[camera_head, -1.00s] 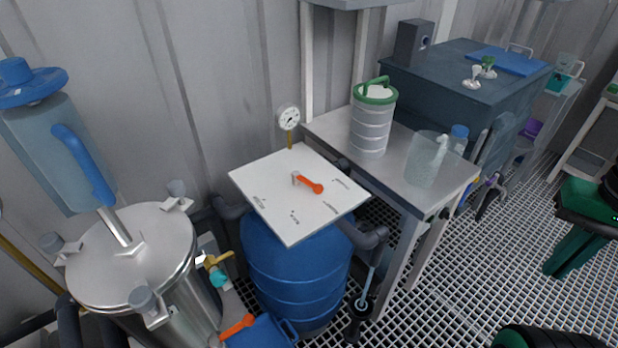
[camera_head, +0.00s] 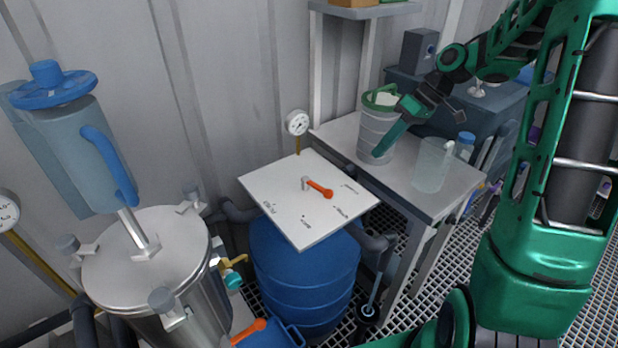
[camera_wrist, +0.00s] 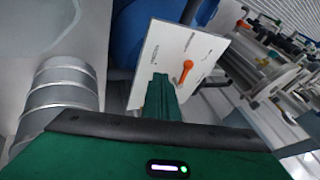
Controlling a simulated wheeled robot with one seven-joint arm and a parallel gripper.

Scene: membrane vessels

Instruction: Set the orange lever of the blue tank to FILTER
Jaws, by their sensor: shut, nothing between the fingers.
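The blue tank (camera_head: 305,275) stands on the grating with a white square plate (camera_head: 280,190) on top. Its orange lever (camera_head: 319,188) sits on a pale hub and points right and slightly toward the viewer. Small dark labels lie around the plate, too small to read surely. In the wrist view the lever (camera_wrist: 187,68) shows on the plate (camera_wrist: 212,50), beyond my fingers. My green gripper (camera_head: 377,156) is shut and empty. In the head view it appears right of the plate, in front of the grey canister. In the wrist view my shut fingers (camera_wrist: 160,78) point toward the plate.
The canister (camera_head: 373,128) with a green rim and a clear jug (camera_head: 431,165) stand on the metal table (camera_head: 405,185) right of the tank. A gauge (camera_head: 297,123) rises behind the plate. A steel vessel (camera_head: 150,260) stands left. Space above the plate is clear.

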